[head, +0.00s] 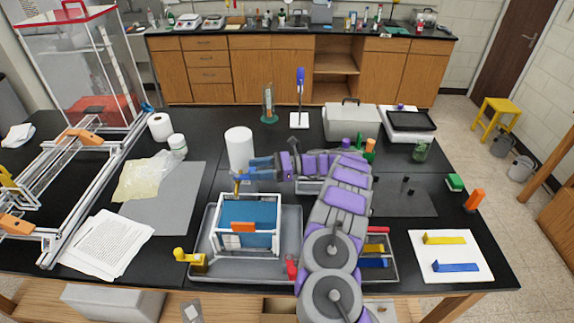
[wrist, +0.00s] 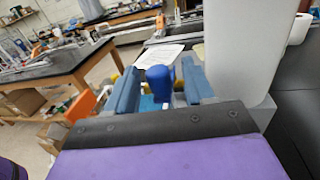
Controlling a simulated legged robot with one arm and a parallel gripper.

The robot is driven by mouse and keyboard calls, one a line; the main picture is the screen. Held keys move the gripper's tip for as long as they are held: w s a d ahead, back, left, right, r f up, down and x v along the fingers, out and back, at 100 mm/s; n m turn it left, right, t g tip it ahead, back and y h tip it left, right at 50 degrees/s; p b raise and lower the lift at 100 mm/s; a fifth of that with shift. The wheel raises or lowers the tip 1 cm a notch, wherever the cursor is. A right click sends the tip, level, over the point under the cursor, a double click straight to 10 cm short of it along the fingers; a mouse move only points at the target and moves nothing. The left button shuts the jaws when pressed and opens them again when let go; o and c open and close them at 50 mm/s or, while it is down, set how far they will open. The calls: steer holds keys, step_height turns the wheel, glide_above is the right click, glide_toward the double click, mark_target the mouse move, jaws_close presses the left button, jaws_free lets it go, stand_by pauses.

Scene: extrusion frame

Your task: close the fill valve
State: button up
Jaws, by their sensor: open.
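A clear tank (head: 262,238) with blue contents and a white frame stands in a grey tray (head: 290,215) on the black bench. In the wrist view a rounded blue handle (wrist: 159,80) shows between the open jaws (wrist: 160,74); contact cannot be made out. A yellow valve (head: 192,259) sits at the tray's front left and a red one (head: 291,266) at its front right. No label tells which is the fill valve. My arm hides part of the tray's right side.
A tall white cylinder (head: 239,150) stands close behind my gripper and fills the right of the wrist view (wrist: 232,45). An aluminium extrusion frame (head: 100,185) and papers (head: 103,243) lie left. A white board (head: 450,256) with yellow and blue bars lies right.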

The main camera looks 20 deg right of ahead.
steer(key=v, duration=1.5)
steer(key=shift+d, duration=0.35)
stand_by(0.3)
steer(key=s+a+r+n+g+h+b, duration=0.1)
steer(key=a+r+n+g+h, duration=0.15)
steer(key=a, duration=0.35)
steer(key=s+a+r+n+g+h, duration=0.1)
steer(key=a+r, duration=0.2)
steer(key=a, duration=0.3)
steer(key=s+a+r+n+g+h+b, duration=0.1)
steer(key=s+a+r+n+h, duration=0.15)
steer(key=s+a, duration=0.35)
steer(key=s+a+r+n+g+h+b, duration=0.1)
steer(key=s+a+n+h, duration=0.15)
steer(key=s, duration=0.55)
steer(key=s+f+n+h+b, duration=0.1)
steer(key=s+n+h, duration=0.3)
steer(key=s, duration=1.2)
steer(key=s+d+f+n+h+b, duration=0.1)
steer(key=s+n+h, duration=0.4)
steer(key=s, duration=1.1)
steer(key=f+n, duration=0.1)
steer(key=n, duration=0.2)
steer(key=shift+d+f, duration=0.3)
steer(key=shift+d, duration=0.05)
